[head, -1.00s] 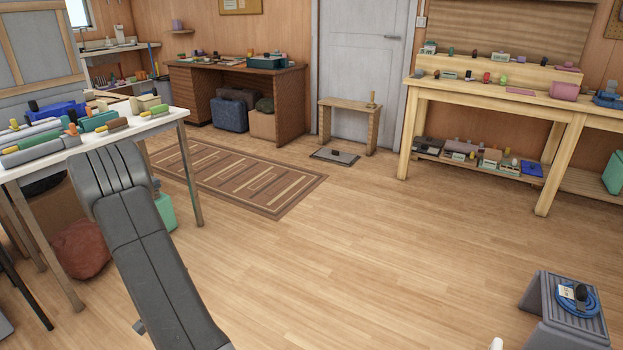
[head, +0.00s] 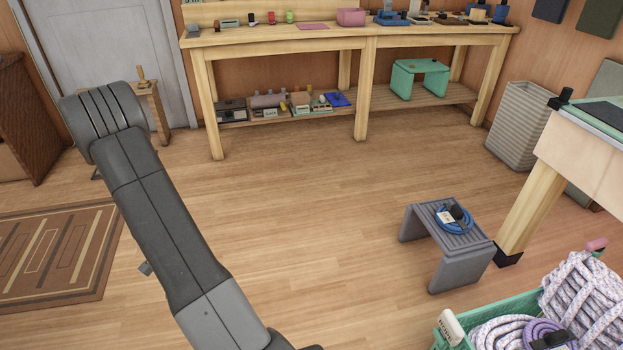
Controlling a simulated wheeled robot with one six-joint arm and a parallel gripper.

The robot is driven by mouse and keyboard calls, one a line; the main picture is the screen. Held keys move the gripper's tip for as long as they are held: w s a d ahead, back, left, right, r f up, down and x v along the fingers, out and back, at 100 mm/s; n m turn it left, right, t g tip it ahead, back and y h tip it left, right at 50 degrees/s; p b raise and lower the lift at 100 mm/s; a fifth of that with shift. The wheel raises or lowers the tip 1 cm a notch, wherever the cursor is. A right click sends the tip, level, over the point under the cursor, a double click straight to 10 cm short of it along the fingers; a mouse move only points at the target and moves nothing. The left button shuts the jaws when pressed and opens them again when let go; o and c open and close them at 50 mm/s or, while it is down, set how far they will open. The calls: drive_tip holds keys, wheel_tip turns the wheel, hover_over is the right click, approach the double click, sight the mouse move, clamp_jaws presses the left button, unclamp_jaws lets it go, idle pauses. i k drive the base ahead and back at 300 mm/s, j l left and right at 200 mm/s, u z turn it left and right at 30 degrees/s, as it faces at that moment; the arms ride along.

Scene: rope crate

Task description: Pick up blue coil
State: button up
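The blue coil (head: 455,217) lies on top of a grey step stool (head: 447,278) on the floor, right of centre in the head view. A small white tag and a dark piece sit on the coil. My arm crosses the left part of the view, well apart from the stool. My gripper does not show in the head view.
A green crate (head: 470,312) with pale rope coils (head: 584,290) and a purple coil stands at the bottom right. A wooden table (head: 530,205) stands right of the stool. A workbench (head: 290,37) lines the back. The floor left of the stool is clear.

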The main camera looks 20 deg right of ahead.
sight(454, 219)
drive_tip(key=i+z, duration=0.45)
drive_tip(key=i+j+z, duration=0.15)
drive_tip(key=i+z, duration=0.3)
drive_tip(key=i+j+z, duration=0.45)
drive_tip(key=i+z, duration=0.2)
drive_tip(key=z, duration=0.25)
drive_tip(key=i+j+z, duration=0.1)
drive_tip(key=z, duration=0.4)
drive_tip(key=i+j+z, duration=0.15)
drive_tip(key=z, duration=0.3)
drive_tip(key=i+j+z, duration=0.2)
drive_tip(key=z, duration=0.3)
drive_tip(key=i+j+z, duration=0.2)
drive_tip(key=z, duration=0.2)
drive_tip(key=i+j+z, duration=0.15)
drive_tip(key=j+z, duration=0.2)
drive_tip(key=i+j+z, duration=0.1)
drive_tip(key=j+z, duration=0.15)
drive_tip(key=z, duration=0.15)
drive_tip(key=i+j+z, duration=0.1)
drive_tip(key=j+z, duration=0.25)
